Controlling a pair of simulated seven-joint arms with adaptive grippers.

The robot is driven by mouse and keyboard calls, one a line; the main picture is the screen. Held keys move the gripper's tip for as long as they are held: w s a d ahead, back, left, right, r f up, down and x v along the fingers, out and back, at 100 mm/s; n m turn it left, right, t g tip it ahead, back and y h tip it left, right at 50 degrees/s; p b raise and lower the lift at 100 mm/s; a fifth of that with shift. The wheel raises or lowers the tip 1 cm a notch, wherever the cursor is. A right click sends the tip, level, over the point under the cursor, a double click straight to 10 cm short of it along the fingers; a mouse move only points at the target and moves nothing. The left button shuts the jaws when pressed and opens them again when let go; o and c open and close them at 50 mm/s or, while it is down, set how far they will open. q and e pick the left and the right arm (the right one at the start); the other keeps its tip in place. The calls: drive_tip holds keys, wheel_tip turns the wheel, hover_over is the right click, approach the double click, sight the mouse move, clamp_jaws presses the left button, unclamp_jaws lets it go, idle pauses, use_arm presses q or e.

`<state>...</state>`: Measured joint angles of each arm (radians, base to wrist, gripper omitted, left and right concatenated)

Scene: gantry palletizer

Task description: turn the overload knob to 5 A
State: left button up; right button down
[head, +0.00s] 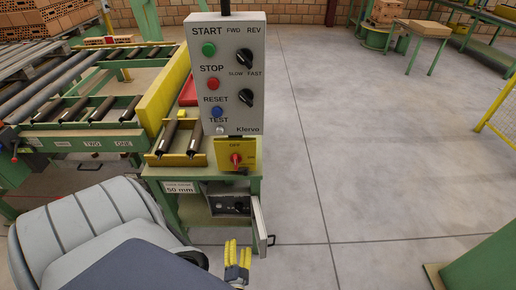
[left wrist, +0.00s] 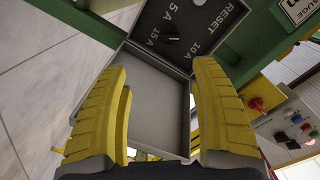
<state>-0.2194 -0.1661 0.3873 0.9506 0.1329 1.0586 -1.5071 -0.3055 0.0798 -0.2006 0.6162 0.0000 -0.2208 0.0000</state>
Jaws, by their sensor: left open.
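The overload panel (left wrist: 218,32) is a dark plate marked 5 A, 10 A, 15 A and RESET, at the top of the left wrist view. Its knob (left wrist: 187,33) is dark and hard to make out; a pale mark lies on the 15 A side. In the head view the panel (head: 229,205) sits low inside an open box under the green bench. My left gripper (head: 237,265) is in front of and below the box. In the left wrist view my gripper (left wrist: 162,66) is open and empty, its yellow fingers apart from the knob. My right gripper is out of view.
The box's grey door (head: 262,222) hangs open at its right; a grey panel (left wrist: 158,98) shows between my fingers. Above stand a yellow plate with a red switch (head: 236,159) and a control pendant (head: 228,110). Rollers lie left; the floor (head: 370,140) at right is clear.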

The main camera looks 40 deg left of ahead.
sight(239, 212)
use_arm(q)
drive_tip(key=shift+m+y, duration=0.3)
drive_tip(key=shift+m, duration=0.3)
drive_tip(key=x, duration=0.5)
drive_tip(key=r+x, duration=0.1)
drive_tip(key=x, duration=1.1)
drive_tip(key=shift+a+r, duration=0.2)
drive_tip(key=shift+a, duration=0.1)
drive_tip(key=shift+o, duration=0.2)
drive_tip(key=c, duration=1.3)
drive_tip(key=shift+w, duration=0.15)
clamp_jaws()
drive_tip(key=shift+d, duration=0.1)
